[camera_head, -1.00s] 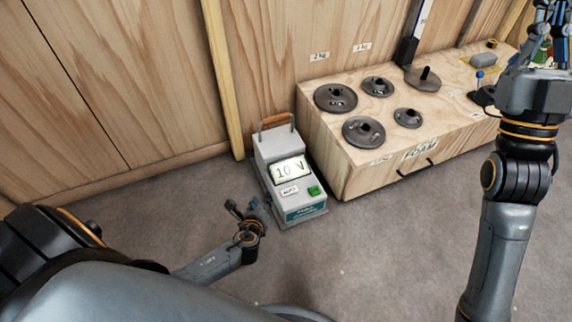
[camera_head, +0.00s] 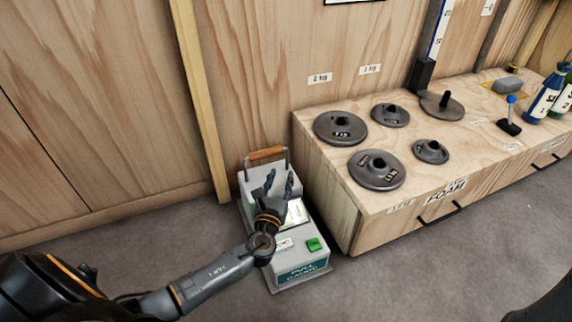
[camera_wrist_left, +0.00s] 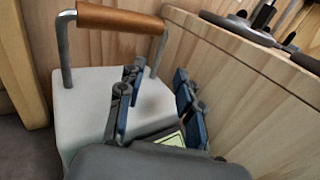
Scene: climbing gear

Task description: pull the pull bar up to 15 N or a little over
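The pull bar (camera_head: 266,153) is a brown wooden handle on a metal bracket at the back of the grey pull gauge (camera_head: 301,259) on the floor. In the left wrist view the pull bar (camera_wrist_left: 120,18) shows at upper left, beyond the fingertips. My left gripper (camera_head: 278,180) is over the gauge, its fingers apart and pointing toward the bar, with nothing between them. It also shows open in the left wrist view (camera_wrist_left: 157,85), apart from the bar. The gauge's display (camera_head: 297,212) is mostly hidden behind the gripper, so its reading cannot be told. My right gripper is out of view.
A wooden bench (camera_head: 330,205) stands close to the right of the gauge, with several dark weight discs, a blue-topped lever (camera_head: 510,115) and bottles (camera_head: 546,95) on top. A wooden wall (camera_head: 90,110) is behind. The floor at front is clear.

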